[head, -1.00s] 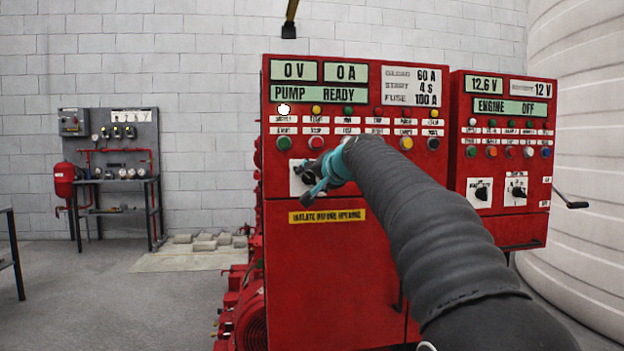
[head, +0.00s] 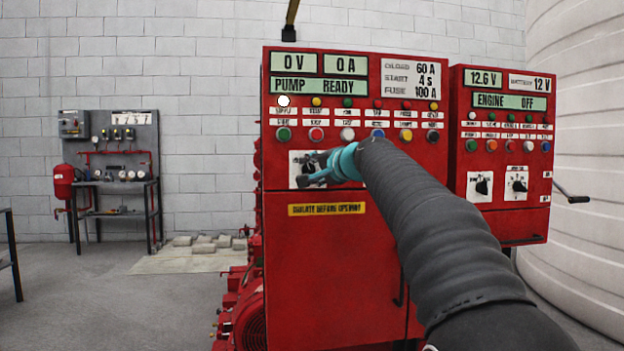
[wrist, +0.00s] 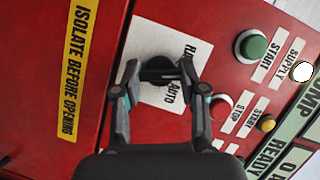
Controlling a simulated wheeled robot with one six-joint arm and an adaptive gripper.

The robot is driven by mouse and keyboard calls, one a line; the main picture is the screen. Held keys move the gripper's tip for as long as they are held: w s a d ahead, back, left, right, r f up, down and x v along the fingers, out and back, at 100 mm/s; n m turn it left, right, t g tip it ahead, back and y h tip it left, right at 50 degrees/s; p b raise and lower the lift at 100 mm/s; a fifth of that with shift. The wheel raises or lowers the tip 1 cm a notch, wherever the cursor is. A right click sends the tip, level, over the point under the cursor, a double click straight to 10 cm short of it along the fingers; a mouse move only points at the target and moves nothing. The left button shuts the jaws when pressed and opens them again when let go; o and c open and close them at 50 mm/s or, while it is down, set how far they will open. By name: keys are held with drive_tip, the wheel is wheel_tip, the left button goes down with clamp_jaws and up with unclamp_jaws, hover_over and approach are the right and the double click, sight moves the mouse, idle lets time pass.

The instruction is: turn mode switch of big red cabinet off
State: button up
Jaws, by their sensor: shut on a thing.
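The big red cabinet (head: 330,250) stands in the middle of the head view, its display reading PUMP READY. Its mode switch (wrist: 158,70) is a black rotary knob on a white plate (head: 296,168) below the row of buttons. The wrist view shows AUTO and part of another label on that plate. My gripper (head: 310,181) is at the plate, and in the wrist view my gripper (wrist: 157,74) has its fingers on either side of the knob, shut on it. The fingers partly hide the knob, and its pointer direction cannot be told.
A green button (wrist: 251,45) and a red button (wrist: 221,105) lie close beside the plate. A yellow warning label (head: 327,209) is below it. A smaller red cabinet (head: 500,215) with two switches stands to the right. Open floor (head: 120,300) lies to the left.

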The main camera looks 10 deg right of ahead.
drive_tip(key=shift+f+m+t+y+b, duration=0.15)
drive_tip(key=shift+m+t+y+b, duration=0.45)
drive_tip(key=shift+m+b, duration=1.05)
drive_tip(key=shift+m, duration=0.25)
drive_tip(key=o, duration=1.1)
drive_tip(key=shift+o, duration=0.2)
drive_tip(key=v, duration=1.2)
